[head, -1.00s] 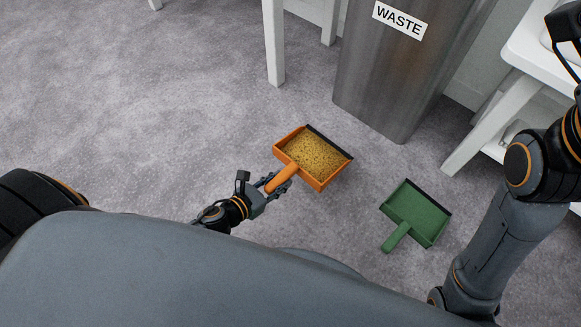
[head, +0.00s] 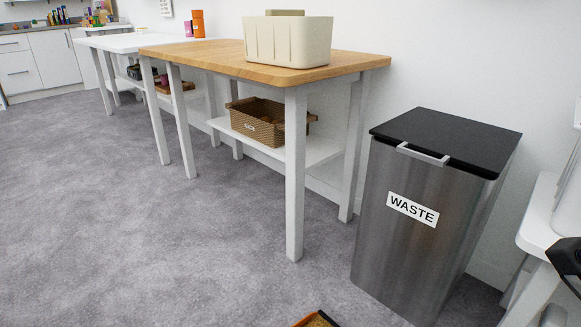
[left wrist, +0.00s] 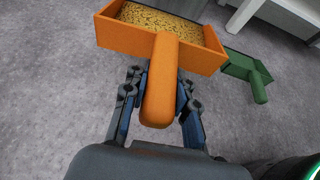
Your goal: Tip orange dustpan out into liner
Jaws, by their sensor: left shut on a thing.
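The orange dustpan (left wrist: 120,36) lies roughly level in the left wrist view, its pan full of yellow-brown crumbs (left wrist: 160,22). My left gripper (left wrist: 160,86) is shut on its handle, one finger on each side. In the head view only a corner of the dustpan (head: 316,319) shows at the bottom edge. The steel bin labelled WASTE (head: 405,235) stands at the right, its black lid (head: 446,138) down. No liner is visible. A dark part of my right gripper (head: 568,258) shows at the right edge; its fingers cannot be made out.
A green dustpan (left wrist: 240,66) lies on the floor right of the orange one. A wood-topped table (head: 230,62) left of the bin bears a cream caddy (head: 290,40), with a woven basket (head: 262,125) on its shelf. A white table (head: 540,225) stands right. Floor at left is clear.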

